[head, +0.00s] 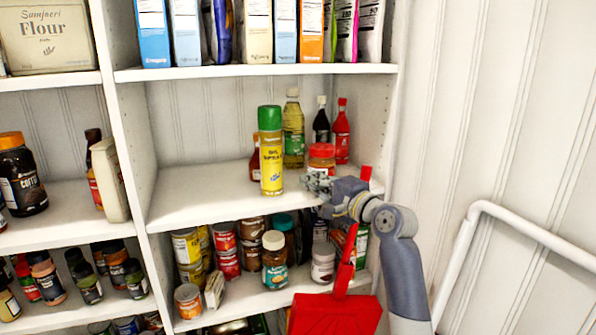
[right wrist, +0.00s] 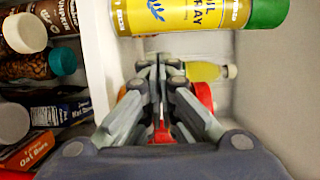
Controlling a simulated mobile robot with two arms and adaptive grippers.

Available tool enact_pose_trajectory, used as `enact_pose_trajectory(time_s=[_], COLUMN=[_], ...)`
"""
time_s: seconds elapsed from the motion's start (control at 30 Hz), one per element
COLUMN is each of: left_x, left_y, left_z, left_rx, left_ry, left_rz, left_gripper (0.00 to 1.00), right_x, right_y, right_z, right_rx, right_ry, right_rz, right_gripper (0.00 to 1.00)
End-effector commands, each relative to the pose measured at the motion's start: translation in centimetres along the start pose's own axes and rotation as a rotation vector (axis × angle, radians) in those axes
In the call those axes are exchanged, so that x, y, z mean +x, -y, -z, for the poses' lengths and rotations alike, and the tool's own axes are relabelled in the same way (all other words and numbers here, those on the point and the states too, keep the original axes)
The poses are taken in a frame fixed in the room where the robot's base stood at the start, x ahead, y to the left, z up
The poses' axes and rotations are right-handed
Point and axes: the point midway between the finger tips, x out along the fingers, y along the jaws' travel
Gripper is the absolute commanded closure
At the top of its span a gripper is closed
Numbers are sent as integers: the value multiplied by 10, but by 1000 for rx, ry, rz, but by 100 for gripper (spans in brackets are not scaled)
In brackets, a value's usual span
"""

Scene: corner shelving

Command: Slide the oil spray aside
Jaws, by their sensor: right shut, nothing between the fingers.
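The oil spray (head: 271,150) is a tall yellow can with a green cap. It stands upright on the middle shelf (head: 205,202), near the front edge. My right gripper (head: 308,183) is shut and empty, just to the right of the can at the height of its lower part. A small gap seems to lie between them. In the right wrist view the oil spray (right wrist: 180,15) lies across the top, beyond the shut fingertips (right wrist: 157,62). My left gripper is not in view.
A red-lidded jar (head: 321,157) stands right behind my right gripper. An oil bottle (head: 293,130), a dark bottle (head: 321,122) and a red bottle (head: 341,132) stand further back. The shelf left of the can is clear. Jars and cans fill the shelf below.

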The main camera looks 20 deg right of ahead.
Motion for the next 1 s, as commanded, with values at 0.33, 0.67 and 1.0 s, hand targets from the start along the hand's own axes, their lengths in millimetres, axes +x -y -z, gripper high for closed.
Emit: enact_pose_trajectory(time_s=[0.33,0.67,1.0], left_x=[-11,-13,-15], left_y=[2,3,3], left_z=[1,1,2], left_rx=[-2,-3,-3], left_ry=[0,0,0], left_rz=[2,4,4], left_gripper=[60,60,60], right_x=[49,64,65], right_y=[1,0,0], right_z=[-1,-1,-2], right_rx=[-1,-2,-2], right_ry=[1,0,1], right_rz=[-1,-1,-1], right_gripper=[100,100,100])
